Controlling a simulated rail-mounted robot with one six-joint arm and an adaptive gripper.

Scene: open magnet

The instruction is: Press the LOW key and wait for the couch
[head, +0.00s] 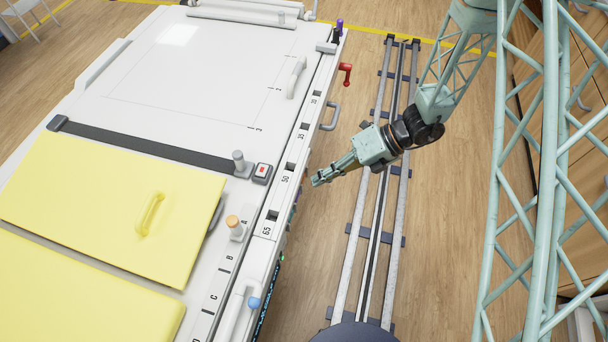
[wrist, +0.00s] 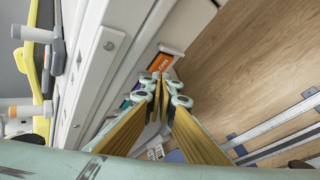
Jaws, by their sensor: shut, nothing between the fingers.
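My gripper (head: 318,180) is shut and empty, beside the right side of the white couch (head: 190,75), over the gap before the floor rail. In the wrist view its fingertips (wrist: 165,84) are close to an orange key (wrist: 160,62) with light lettering that I cannot read for certain. A teal key (wrist: 126,103) shows on the same side face, partly behind the fingers. I cannot tell which key is LOW, nor whether the fingertips touch any key. In the head view the keys are mostly hidden under the couch's edge.
Two yellow pads (head: 100,195) lie on the near part of the couch. A red crank (head: 346,72) and a grey handle (head: 330,117) stick out from its right side. The floor rail (head: 356,230) runs alongside. Several knobs and a red-marked switch (head: 262,171) line the edge.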

